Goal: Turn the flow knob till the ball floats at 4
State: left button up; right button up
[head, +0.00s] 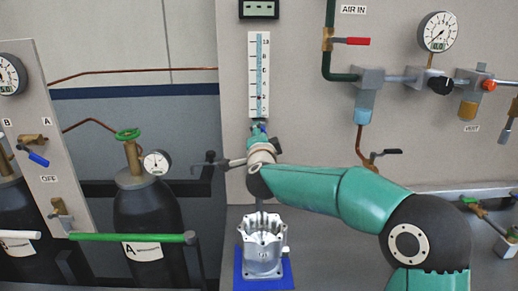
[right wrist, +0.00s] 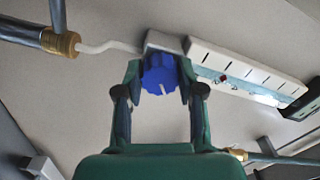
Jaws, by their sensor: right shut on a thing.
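The flow meter (head: 252,75) is an upright white scale with a clear tube on the back panel. A small dark ball (head: 259,97) sits low in the tube, near the 2 mark and below 4. The ball looks reddish in the right wrist view (right wrist: 222,78). The blue flow knob (right wrist: 158,84), with a white pointer line, is at the meter's lower end. My right gripper (right wrist: 160,72) is shut on the knob, one finger on each side. In the head view the gripper (head: 254,137) mostly hides the knob. My left gripper is not in view.
A silver machined housing (head: 262,248) stands on a blue base (head: 240,277) below my right arm. A red-handled air valve (head: 351,41) and a gauge (head: 438,32) are to the right. A gas cylinder (head: 150,215) with a green valve is at the left.

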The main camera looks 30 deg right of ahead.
jog(key=m+b, duration=0.2)
jog(key=m, duration=0.1)
jog(key=m+b, duration=0.3)
jog(key=m, duration=0.1)
jog(key=m+b, duration=0.2)
jog(key=m, duration=0.1)
jog(key=shift+d+f+m+b, duration=0.1)
jog(key=shift+f+m+b, duration=0.2)
jog(key=shift+f+b, duration=0.1)
jog(key=o, duration=1.1)
jog(key=shift+o, duration=0.2)
jog(key=shift+r, duration=0.2)
jog(key=shift+s, duration=0.15)
